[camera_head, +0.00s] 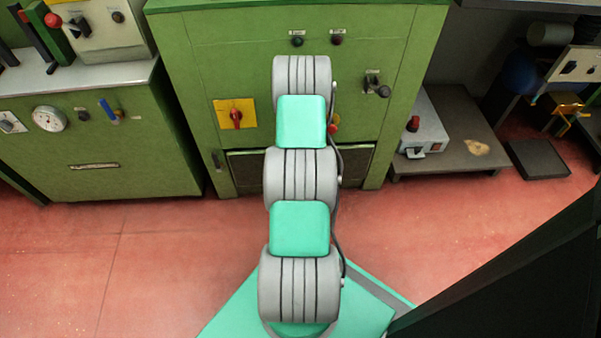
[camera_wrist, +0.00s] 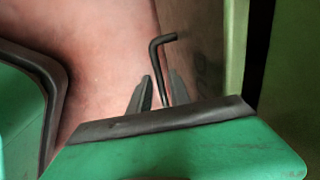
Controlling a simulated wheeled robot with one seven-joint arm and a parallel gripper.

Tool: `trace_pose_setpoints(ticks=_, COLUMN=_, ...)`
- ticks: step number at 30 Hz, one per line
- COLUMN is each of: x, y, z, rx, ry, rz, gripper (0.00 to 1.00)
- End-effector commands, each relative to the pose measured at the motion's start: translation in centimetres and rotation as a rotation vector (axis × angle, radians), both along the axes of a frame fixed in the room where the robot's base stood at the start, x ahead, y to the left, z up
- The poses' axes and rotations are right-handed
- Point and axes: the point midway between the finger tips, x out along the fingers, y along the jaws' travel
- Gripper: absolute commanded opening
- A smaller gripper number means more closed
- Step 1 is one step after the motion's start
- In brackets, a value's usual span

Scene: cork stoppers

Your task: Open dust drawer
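The dust drawer seems to be the dark panel (camera_head: 246,172) low in the green machine's front in the head view; my arm hides its middle. In the wrist view, a brownish panel (camera_wrist: 212,50) stands at the right, probably the drawer front. A dark bent handle (camera_wrist: 160,62) stands out beside it. My gripper (camera_wrist: 160,84) has its two grey fingers apart, one on each side of the handle's lower part. I cannot tell whether either finger touches the handle. My gripper is hidden behind my arm in the head view.
The green machine (camera_head: 205,65) has knobs, a yellow switch plate (camera_head: 236,113) and a lever (camera_head: 376,84). A green cabinet (camera_head: 95,150) stands to the left. A low grey platform (camera_head: 460,125) holds a box at right. The red floor (camera_head: 430,230) in front is clear.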

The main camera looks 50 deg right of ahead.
Motion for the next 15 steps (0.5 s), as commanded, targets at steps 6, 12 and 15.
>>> trace_pose_setpoints(ticks=6, x=-0.01, y=0.02, z=0.01, rx=0.0, ry=0.0, rz=0.0, gripper=0.05)
trace_pose_setpoints(ticks=12, x=-0.01, y=0.04, z=0.0, rx=0.001, ry=0.001, rz=0.0, gripper=0.0)
trace_pose_setpoints(ticks=15, x=-0.01, y=0.04, z=0.0, rx=0.001, ry=0.001, rz=0.001, gripper=0.0)
